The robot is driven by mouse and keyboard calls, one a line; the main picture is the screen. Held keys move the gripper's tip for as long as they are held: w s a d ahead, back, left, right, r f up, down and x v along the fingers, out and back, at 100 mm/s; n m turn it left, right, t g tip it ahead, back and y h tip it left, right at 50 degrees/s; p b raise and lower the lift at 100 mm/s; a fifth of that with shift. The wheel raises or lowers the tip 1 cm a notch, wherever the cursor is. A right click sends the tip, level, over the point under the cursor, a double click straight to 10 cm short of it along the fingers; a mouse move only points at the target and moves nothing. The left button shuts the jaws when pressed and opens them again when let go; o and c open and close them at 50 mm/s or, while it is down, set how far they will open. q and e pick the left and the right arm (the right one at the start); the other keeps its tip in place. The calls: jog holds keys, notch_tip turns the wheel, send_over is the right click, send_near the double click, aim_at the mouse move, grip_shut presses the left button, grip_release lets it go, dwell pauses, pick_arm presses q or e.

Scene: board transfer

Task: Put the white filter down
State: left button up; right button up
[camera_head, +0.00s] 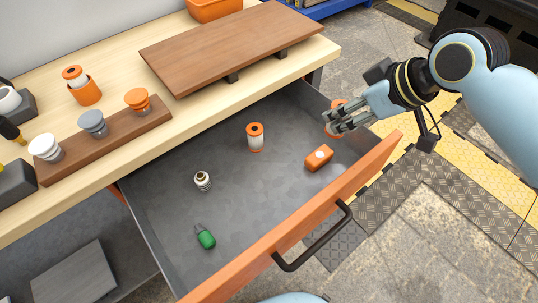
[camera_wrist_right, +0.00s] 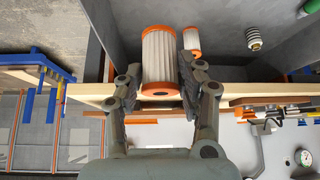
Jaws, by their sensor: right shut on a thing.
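The white filter (camera_wrist_right: 160,58) has pleated white sides and orange end caps. My right gripper (camera_wrist_right: 155,85) is shut on it, with one finger on each side. In the head view the right gripper (camera_head: 340,122) is over the right end of the open drawer (camera_head: 230,230), and its fingers partly hide the filter (camera_head: 332,132). I cannot tell whether the filter touches the drawer floor. A similar white filter with orange caps (camera_head: 255,138) stands upright in the drawer; it also shows in the wrist view (camera_wrist_right: 191,40). My left gripper is not in view.

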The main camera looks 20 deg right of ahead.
jog(key=shift+s+a+f, duration=0.15)
jog(key=shift+s+f, duration=0.1)
jog(key=shift+f, duration=0.35)
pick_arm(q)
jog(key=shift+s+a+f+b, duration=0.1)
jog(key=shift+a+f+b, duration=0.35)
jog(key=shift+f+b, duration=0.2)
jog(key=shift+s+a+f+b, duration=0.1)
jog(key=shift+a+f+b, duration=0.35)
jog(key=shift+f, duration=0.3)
pick_arm(e)
jog(key=shift+w+a+f, duration=0.2)
jog(key=shift+w+f, duration=2.55)
jog(key=shift+w, duration=0.1)
jog(key=shift+w+a+f, duration=0.2)
jog(key=shift+w+f, duration=2.55)
jog(key=shift+w, duration=0.1)
jog(key=shift+f, duration=0.15)
jog(key=o, duration=1.1)
jog(key=shift+o, duration=0.2)
